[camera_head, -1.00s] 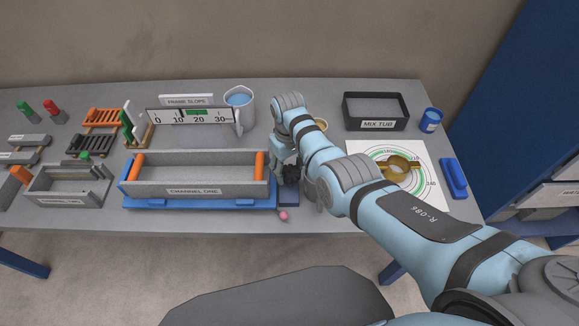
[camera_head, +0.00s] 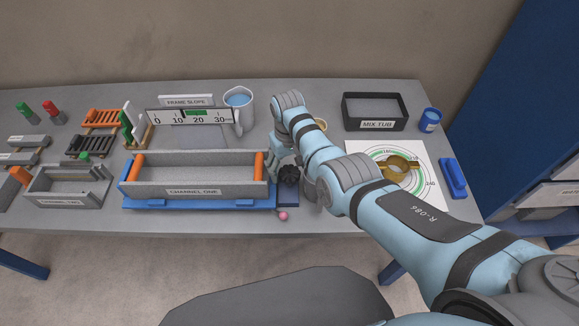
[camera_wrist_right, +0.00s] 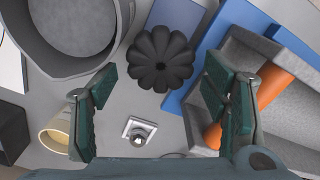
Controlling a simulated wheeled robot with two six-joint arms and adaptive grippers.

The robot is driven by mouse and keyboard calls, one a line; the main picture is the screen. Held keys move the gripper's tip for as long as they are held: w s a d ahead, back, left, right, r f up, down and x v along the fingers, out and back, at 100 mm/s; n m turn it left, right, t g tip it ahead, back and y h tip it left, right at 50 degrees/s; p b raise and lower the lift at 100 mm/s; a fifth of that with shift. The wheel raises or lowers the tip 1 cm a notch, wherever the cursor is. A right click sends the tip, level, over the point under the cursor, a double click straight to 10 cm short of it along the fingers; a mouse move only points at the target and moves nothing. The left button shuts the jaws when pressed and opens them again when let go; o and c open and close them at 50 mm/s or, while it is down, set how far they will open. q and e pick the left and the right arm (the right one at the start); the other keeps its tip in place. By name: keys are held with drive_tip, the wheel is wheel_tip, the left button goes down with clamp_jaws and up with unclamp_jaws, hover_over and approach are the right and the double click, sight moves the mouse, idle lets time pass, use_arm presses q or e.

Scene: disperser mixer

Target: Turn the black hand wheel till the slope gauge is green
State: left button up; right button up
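The black hand wheel (camera_head: 289,174) is at the right end of the blue base (camera_head: 205,204) under the channel one trough (camera_head: 195,178). It also shows in the right wrist view (camera_wrist_right: 160,58), lobed and uncovered, just beyond my fingertips. My right gripper (camera_head: 284,157) is over the wheel. In the wrist view its green-padded fingers (camera_wrist_right: 158,105) are spread wide with nothing between them. The frame slope gauge (camera_head: 190,118) stands behind the trough, with a scale from 0 to 30 and a green band near the middle. I cannot make out its pointer. My left gripper is not in view.
A grey jug (camera_head: 239,108) stands behind the trough, close to my right wrist. A small pink ball (camera_head: 283,216) is near the table's front edge. The mix tub (camera_head: 375,112) and a round dial sheet (camera_head: 432,165) are to the right. Small racks crowd the left side.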

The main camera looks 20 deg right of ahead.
sight(289, 170)
wheel_tip(289, 170, up, 8)
drive_tip(key=shift+f, duration=0.1)
idle(0.5)
idle(0.4)
